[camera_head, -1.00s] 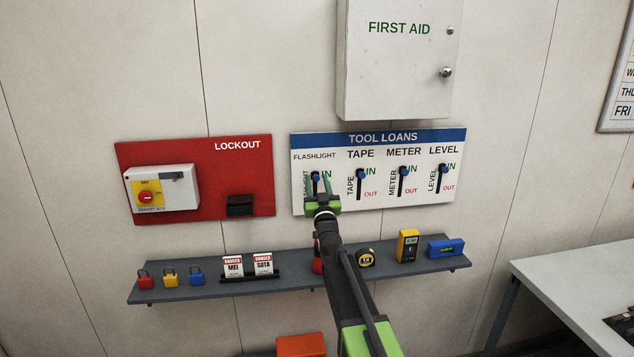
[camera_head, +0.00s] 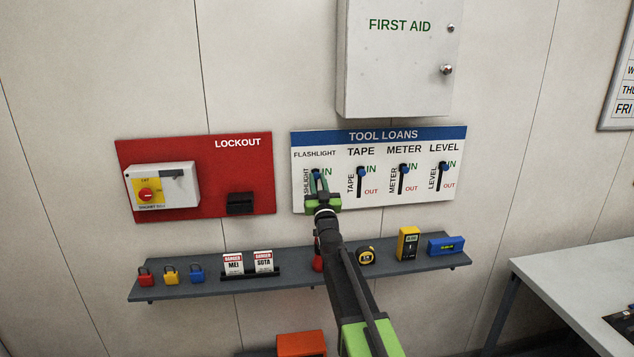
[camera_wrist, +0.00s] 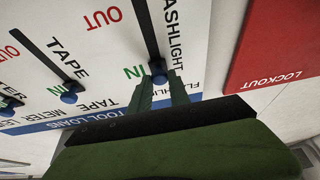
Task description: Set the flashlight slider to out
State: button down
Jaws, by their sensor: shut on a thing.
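The white tool loans board (camera_head: 430,197) hangs on the wall and has a blue header. Its flashlight slider has a blue knob, mostly covered by my gripper in the head view. My gripper (camera_head: 319,178) is shut on this knob, at the upper IN end of the slot. In the wrist view, which shows the board upside down, the flashlight slider knob (camera_wrist: 158,71) sits at the tips of my green fingers (camera_wrist: 161,84). The dark slot runs from it towards the OUT end. My gripper hides the flashlight's OUT label in the head view.
The tape (camera_head: 360,170), meter (camera_head: 404,169) and level (camera_head: 445,168) sliders are at IN. The red lockout board (camera_head: 215,200) is at the left. A first aid cabinet (camera_head: 397,70) hangs above, and a shelf (camera_head: 205,285) with small items is below.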

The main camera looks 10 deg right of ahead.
dwell(0.8)
notch_tip(320, 180, down, 9)
jog(key=b, duration=0.9)
jog(key=shift+f, duration=0.2)
jog(key=c, duration=1.3)
grip_release()
jog(key=shift+o, duration=0.2)
jog(key=b+v, duration=0.7)
jog(key=v, duration=1)
jog(key=shift+s+f, duration=0.15)
jog(key=shift+s, duration=0.05)
